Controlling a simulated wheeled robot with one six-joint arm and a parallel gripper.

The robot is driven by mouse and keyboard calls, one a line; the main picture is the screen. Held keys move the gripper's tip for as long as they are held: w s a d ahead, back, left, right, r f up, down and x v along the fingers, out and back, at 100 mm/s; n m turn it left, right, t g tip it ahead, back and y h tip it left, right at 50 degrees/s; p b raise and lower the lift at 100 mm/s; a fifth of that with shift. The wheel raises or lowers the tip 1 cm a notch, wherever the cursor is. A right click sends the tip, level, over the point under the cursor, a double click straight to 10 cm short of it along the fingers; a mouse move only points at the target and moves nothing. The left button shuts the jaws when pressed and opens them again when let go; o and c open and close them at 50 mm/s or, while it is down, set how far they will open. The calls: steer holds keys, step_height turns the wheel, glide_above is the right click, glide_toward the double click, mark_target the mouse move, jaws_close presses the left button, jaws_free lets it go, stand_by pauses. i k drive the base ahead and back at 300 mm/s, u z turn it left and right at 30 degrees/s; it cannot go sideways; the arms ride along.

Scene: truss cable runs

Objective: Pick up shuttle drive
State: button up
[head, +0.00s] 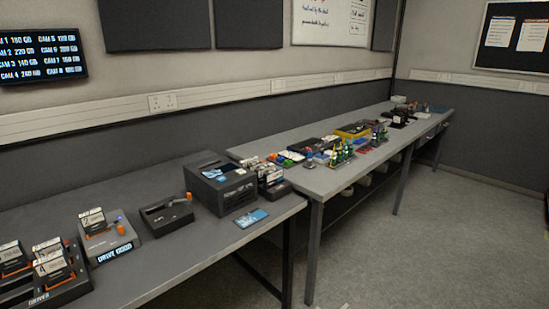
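No label that I can read says "shuttle drive". A flat blue item with a label (252,218) lies on the near bench by its front edge, in front of a black box-shaped unit (222,184); I cannot tell if it is the shuttle drive. Upright drives with white labels stand in docks at the left: one in a grey dock (108,241) and several in a dark dock (62,292) at the lower left corner. More upright drives (270,176) stand right of the black unit. My gripper is not in view.
An empty-looking dark dock (166,215) sits between the grey dock and the black unit. A farther bench (335,182) holds many small coloured items. The floor (440,240) at the right is open.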

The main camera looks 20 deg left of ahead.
mark_target(54, 269)
steer(key=u, duration=0.85)
steer(key=i, duration=1)
steer(key=u, duration=1.5)
steer(key=i, duration=0.65)
steer(key=u, duration=0.3)
